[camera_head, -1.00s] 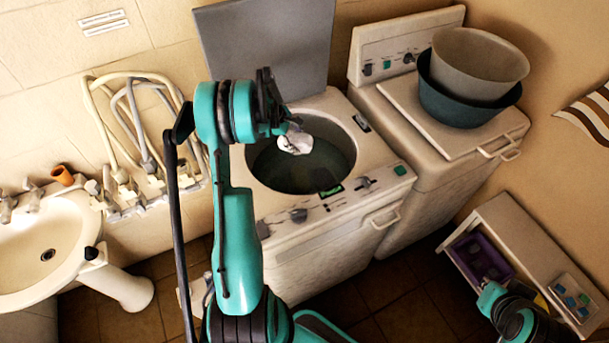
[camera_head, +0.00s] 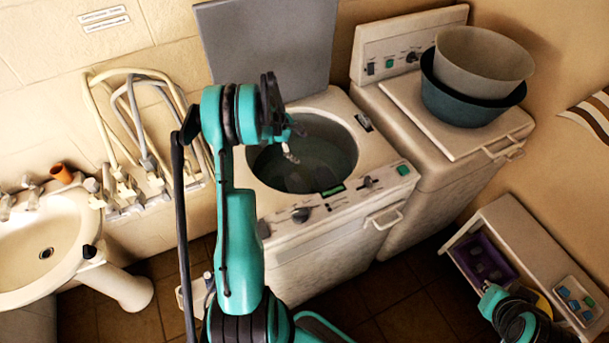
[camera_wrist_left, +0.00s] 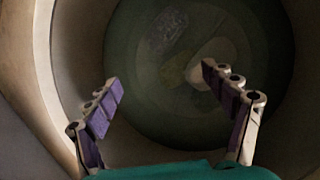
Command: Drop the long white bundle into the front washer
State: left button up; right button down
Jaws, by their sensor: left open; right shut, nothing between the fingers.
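The front washer (camera_head: 330,220) stands with its lid up and its round drum open. My left gripper (camera_head: 291,155) is over the drum opening, its fingers pointing down. In the left wrist view the gripper (camera_wrist_left: 160,90) has its fingers wide apart with nothing between them. A pale, long shape, apparently the white bundle (camera_wrist_left: 215,65), lies dim inside the drum below the fingers, partly behind the right finger. A greyish patterned shape (camera_wrist_left: 167,30) lies beside it. My right gripper (camera_head: 487,288) is at the lower right by the low shelf, small and shut.
A second washer (camera_head: 430,120) stands behind to the right with stacked tubs (camera_head: 475,75) on its closed lid. A sink (camera_head: 45,240) and hoses are at left. A low shelf unit (camera_head: 530,245) with a purple tray (camera_head: 483,258) is at lower right. The raised lid (camera_head: 270,45) stands behind the drum.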

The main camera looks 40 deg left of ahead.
pick_arm(q)
jog(key=v, duration=1.2)
jog(key=shift+s+f, duration=0.1)
